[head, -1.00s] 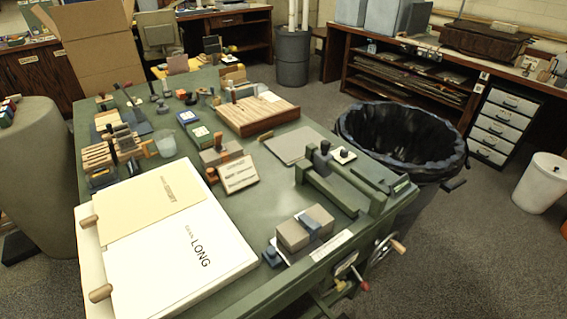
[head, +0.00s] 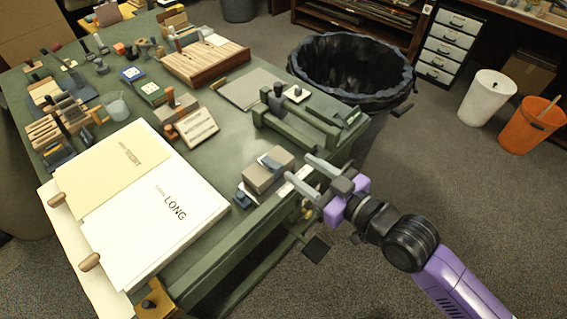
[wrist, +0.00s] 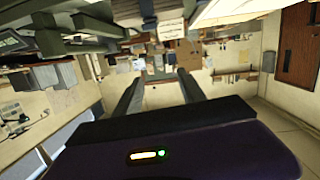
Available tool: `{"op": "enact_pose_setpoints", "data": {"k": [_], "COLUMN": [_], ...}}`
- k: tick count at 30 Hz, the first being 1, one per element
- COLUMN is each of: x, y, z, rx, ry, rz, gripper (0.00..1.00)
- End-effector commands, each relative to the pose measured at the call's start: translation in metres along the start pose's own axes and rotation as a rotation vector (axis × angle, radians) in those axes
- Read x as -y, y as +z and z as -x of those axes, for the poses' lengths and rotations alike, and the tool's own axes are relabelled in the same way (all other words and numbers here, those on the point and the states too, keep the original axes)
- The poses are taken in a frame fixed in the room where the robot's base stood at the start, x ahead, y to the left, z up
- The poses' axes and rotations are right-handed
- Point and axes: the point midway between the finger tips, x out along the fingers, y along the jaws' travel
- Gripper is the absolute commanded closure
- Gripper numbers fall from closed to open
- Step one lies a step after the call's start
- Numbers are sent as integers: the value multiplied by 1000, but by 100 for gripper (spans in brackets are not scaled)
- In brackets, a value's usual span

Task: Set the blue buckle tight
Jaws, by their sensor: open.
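A taupe block (head: 262,178) with a blue buckle (head: 271,163) across its top sits at the table's front edge in the head view. A small blue knob (head: 242,201) is at its left front corner. My gripper (head: 297,167) reaches in from the right, just right of the block and apart from it as far as I can tell. Its two fingers are spread with nothing between them. In the wrist view the open fingers (wrist: 160,76) show from behind. Whether the buckle is tight is too small to tell.
Green clamp-like bars (head: 290,127) stand behind the block. A board with white sheets (head: 170,214) lies to the left. A wooden block with a tilted card (head: 197,126) is further back. A black-lined bin (head: 352,66) stands beyond the table's right end.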

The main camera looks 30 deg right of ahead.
Motion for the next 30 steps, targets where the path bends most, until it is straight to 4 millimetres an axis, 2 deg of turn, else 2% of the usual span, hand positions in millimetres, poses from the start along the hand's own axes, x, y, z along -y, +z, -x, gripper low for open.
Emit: {"op": "enact_pose_setpoints", "data": {"k": [1, 3, 6, 9, 14, 24, 30], "x": [-4, -12, -18, -11, -9, -6, -5], "y": [-2, 9, 34, 45, 49, 58, 62], "z": [-13, -22, -20, -18, -28, -76, -91], "rx": [24, 79, 162, 203, 212, 211, 211], "ry": [-7, -14, -28, -54, -59, -59, -58], "rz": [-24, -54, -71, -69, -57, -57, -56], "gripper": [53, 53, 53, 53, 53, 53, 53]}}
